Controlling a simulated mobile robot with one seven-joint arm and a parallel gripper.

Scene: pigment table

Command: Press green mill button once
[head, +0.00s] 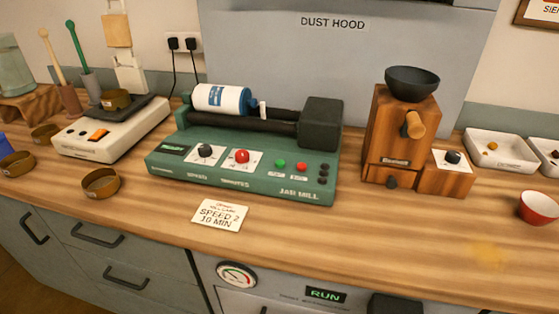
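The green jar mill (240,187) stands on the wooden counter in the middle of the head view. Its small round green button (280,164) is on the sloped front panel, right of the middle. A red button (301,167) sits just to the right of it. A white and blue jar (222,99) lies on the mill's black rollers at the left. I cannot tell whether the jar turns. My gripper is not in view, and nothing covers the green button.
A black knob (205,151) and a larger red knob (241,156) are left of the button. A card (219,215) reading "SPEED 2 10 MIN" lies in front. A wooden grinder (384,132) stands close on the right. The counter before the mill is mostly clear.

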